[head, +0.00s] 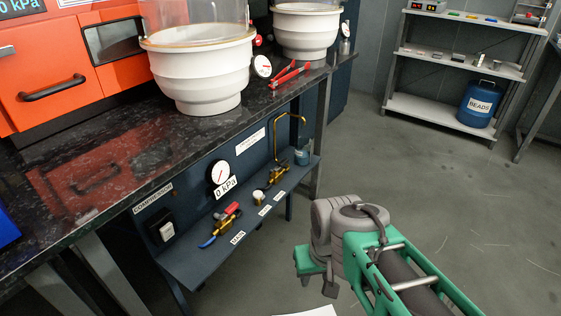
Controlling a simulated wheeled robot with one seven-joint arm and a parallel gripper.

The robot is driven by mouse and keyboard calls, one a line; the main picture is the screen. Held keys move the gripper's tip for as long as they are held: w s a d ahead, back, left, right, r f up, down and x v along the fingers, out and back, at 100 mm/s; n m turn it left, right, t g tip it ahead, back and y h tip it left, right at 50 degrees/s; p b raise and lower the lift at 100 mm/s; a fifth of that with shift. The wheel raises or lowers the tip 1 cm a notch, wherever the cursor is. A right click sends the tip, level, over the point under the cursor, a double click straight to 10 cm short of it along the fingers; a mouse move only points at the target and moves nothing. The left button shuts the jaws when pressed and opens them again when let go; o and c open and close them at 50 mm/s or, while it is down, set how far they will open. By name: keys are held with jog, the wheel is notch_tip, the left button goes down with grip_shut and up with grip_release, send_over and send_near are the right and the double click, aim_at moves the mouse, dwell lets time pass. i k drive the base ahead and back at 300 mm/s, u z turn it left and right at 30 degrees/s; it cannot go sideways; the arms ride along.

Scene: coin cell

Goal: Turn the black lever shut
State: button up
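A brass valve (274,176) sits on the right part of the low dark-blue shelf under the counter, by a bent brass pipe (289,113). A dark part seems to lie on this valve, but it is too small to tell whether it is the black lever or how it is turned. A second brass valve (222,221) to its left has a red handle and a blue hose end. My green and grey arm is at the lower right, apart from the shelf. My gripper's fingers do not show.
The black stone counter (128,150) overhangs the shelf (215,249). A gauge (219,173) reading 0 kPa and a compressor switch (160,231) are on the panel. White bowls and red-handled tools (289,73) stand above. The grey floor (400,150) at right is clear.

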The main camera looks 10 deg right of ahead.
aim_at(282, 163)
jog(key=z, duration=0.5)
jog(key=k, duration=0.6)
jog(key=z, duration=0.8)
jog(key=i, duration=0.6)
jog(key=u, duration=0.8)
jog(key=i, duration=0.7)
jog(key=u, duration=0.8)
